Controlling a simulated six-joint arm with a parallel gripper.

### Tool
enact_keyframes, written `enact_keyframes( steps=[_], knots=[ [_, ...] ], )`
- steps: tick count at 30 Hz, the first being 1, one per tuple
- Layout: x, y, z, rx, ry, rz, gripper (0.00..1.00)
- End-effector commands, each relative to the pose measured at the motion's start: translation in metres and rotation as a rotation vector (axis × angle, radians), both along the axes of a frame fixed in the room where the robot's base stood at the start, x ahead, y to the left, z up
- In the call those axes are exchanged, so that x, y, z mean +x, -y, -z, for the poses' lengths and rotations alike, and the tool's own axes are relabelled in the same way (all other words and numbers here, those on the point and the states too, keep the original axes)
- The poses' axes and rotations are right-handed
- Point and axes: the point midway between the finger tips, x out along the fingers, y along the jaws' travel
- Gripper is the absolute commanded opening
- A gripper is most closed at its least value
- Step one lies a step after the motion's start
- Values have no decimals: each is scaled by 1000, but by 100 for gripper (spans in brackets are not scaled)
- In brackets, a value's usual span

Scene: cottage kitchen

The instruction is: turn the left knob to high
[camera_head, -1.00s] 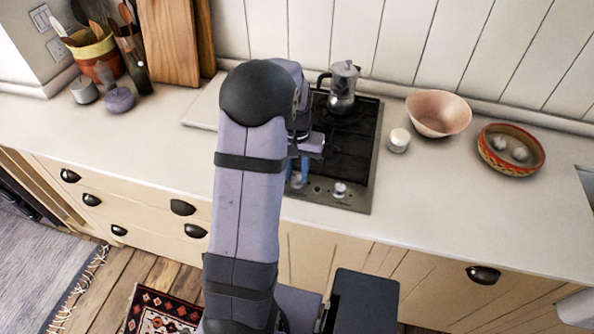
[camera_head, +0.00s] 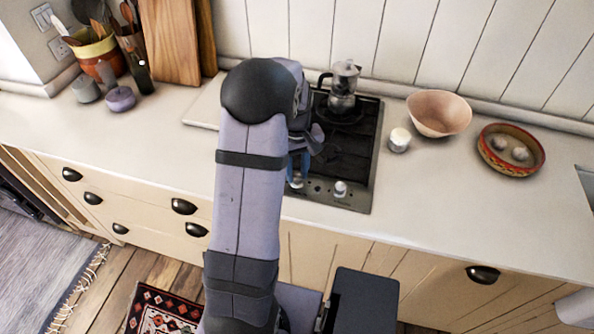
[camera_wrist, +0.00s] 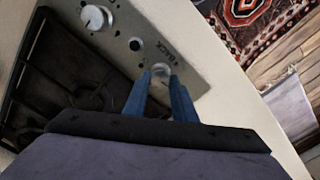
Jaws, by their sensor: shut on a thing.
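The hob's left knob (camera_head: 296,183) is a small pale metal knob at the front left of the hob (camera_head: 362,195), partly hidden by my gripper. In the wrist view this knob (camera_wrist: 161,69) sits between the tips of the two blue fingers. My gripper (camera_wrist: 161,77) is shut on it. In the head view my gripper (camera_head: 298,170) comes down from above onto the knob, with my arm in front. The right knob (camera_head: 340,189) stands free; it also shows in the wrist view (camera_wrist: 96,17). The left knob's pointer mark cannot be made out.
A moka pot (camera_head: 343,88) stands at the back of the hob. A small white-topped jar (camera_head: 399,140), a pink bowl (camera_head: 438,113) and a patterned bowl (camera_head: 511,150) stand to the right. Black grates lie behind the knobs. The counter's front right is clear.

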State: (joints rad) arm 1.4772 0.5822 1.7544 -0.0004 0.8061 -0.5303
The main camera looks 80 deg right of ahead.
Motion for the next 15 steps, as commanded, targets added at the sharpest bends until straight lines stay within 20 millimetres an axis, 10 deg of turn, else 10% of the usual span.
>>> enact_keyframes(
  steps=[11,12,15],
  knots=[
    [1,2,-2,-7,1,-4,2],
    [1,2,-2,-7,1,-4,29],
    [1,2,-1,-5,1,-4,32]
  ],
)
